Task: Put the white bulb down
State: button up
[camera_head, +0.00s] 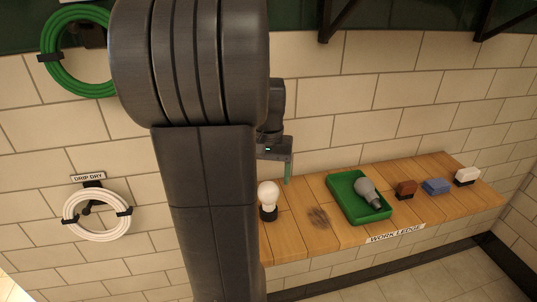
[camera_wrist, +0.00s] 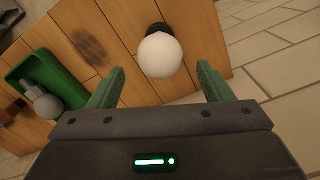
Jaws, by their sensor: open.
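The white bulb (camera_head: 268,195) stands upright on the wooden work ledge (camera_head: 292,240), with its dark base down, at the ledge's left end in the head view. In the wrist view the white bulb (camera_wrist: 160,56) is just beyond the fingertips, roughly centred between them, with its dark base behind it. My gripper (camera_wrist: 161,75) is open and empty, its green fingers apart on either side of the bulb's line. In the head view my gripper (camera_head: 288,182) is above and slightly right of the bulb. My arm hides the ledge's far left part.
A green tray (camera_head: 344,199) holding a grey bulb (camera_head: 367,191) lies to the right. Beyond it are a brown block (camera_head: 406,189), a blue block (camera_head: 437,186) and a white block (camera_head: 467,176). A dark stain (camera_head: 318,217) marks bare wood between bulb and tray. The tiled wall stands behind.

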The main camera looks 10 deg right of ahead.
aim_at(269, 184)
notch_tip(269, 184, up, 8)
jog(key=shift+f, duration=0.15)
dwell(0.4)
notch_tip(269, 184, down, 12)
jog(key=shift+r, duration=0.2)
jog(key=shift+w+r, duration=0.1)
jog(key=shift+r, duration=0.1)
notch_tip(269, 184, up, 3)
jog(key=shift+f, duration=0.15)
jog(key=shift+r, duration=0.2)
jog(key=shift+f, duration=0.15)
